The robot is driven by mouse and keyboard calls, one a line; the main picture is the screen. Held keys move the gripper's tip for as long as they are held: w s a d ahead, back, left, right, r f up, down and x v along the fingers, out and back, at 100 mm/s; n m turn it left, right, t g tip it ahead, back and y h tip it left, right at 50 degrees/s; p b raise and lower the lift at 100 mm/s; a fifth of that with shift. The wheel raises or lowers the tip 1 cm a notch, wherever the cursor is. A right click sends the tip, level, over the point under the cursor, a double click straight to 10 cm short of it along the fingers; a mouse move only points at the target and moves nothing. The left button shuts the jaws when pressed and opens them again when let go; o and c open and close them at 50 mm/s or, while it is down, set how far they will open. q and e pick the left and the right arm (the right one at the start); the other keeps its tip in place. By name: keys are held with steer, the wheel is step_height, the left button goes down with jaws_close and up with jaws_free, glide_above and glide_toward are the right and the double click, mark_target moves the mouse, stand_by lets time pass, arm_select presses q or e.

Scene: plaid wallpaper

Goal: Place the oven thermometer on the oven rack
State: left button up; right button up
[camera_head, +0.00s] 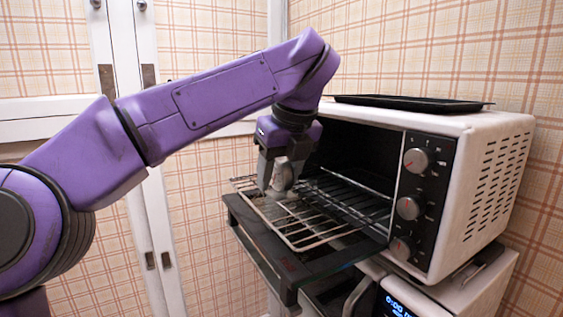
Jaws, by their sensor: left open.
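The white toaster oven (470,135) stands at the right with its dark door (290,275) folded down. The oven rack (318,232) is slid partly out over the door. The oven thermometer (284,177), a small round grey dial, is at the rack's outer left part, between or just beside the fingers of my left gripper (276,182). My left gripper points down and is open. The thermometer's base seems to be at the rack wires, but the fingers partly hide it, so I cannot tell exactly how it rests. My right gripper is not in view.
A dark flat tray (410,103) lies on top of the oven. Below is a white appliance with a blue display (397,306). White cabinet doors (140,120) and a plaid wall stand behind. Knobs (416,160) line the oven's front panel.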

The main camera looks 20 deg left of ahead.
arm_select(q)
steer(key=p+v, duration=0.4)
steer(key=v, duration=0.7)
steer(key=shift+r, duration=0.25)
steer(key=shift+w+d, duration=0.1)
steer(key=shift+w, duration=0.05)
stand_by(0.4)
